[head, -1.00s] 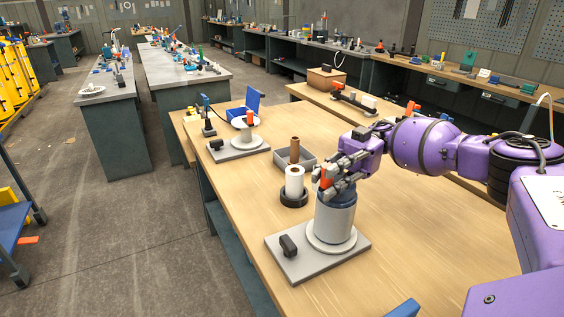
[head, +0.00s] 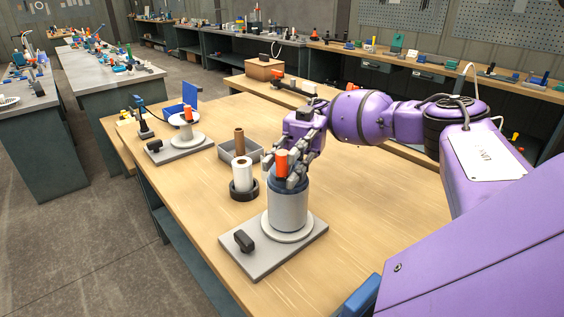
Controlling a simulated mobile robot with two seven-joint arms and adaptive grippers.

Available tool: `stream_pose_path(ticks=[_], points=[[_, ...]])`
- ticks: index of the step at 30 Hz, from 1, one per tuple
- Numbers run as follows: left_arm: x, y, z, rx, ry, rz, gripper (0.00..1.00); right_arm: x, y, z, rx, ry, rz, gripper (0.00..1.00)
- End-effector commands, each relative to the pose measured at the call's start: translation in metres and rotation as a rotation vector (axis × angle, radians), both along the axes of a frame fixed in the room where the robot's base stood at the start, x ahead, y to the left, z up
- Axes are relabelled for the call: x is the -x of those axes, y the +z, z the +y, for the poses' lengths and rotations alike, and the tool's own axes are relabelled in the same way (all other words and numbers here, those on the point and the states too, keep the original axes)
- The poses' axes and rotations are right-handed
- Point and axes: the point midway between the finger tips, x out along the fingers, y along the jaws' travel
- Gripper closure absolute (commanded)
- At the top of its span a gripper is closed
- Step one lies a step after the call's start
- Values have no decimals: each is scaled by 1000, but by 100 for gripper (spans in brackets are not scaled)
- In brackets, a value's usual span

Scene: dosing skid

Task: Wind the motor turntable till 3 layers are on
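The nearer turntable (head: 287,234) is a pale disc on a grey plate (head: 262,257) with a black knob (head: 243,240). A grey cylinder with a dark blue upper part (head: 288,208), apparently the motor, stands upright on it. An orange handle (head: 282,162) sticks up at its top. My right gripper (head: 281,172) is at this top, with its fingers around the orange handle; whether they press on it I cannot tell. A white roll (head: 242,175) stands in a black ring holder (head: 244,192) just left of the motor. My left gripper is not in view.
A grey tray (head: 254,151) with a brown tube (head: 239,142) lies behind the roll. A second turntable (head: 184,138) with an orange knob and a blue panel (head: 191,94) stand further back. A cardboard box (head: 264,69) is behind. The table's right part (head: 370,200) is clear.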

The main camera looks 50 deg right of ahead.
Motion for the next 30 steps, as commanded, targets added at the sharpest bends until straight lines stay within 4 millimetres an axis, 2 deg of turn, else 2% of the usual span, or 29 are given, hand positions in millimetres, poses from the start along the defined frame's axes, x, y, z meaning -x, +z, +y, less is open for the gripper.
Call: stream_pose_path(ticks=[9,13,24,30], points=[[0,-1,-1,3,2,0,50,0,-1,0,1,-1,4,61],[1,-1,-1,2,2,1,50,0,6,0,3,-1,2,61],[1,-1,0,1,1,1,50,0,73,0,2,-2,0,61],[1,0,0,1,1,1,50,0,95,0,0,-2,3,61]])
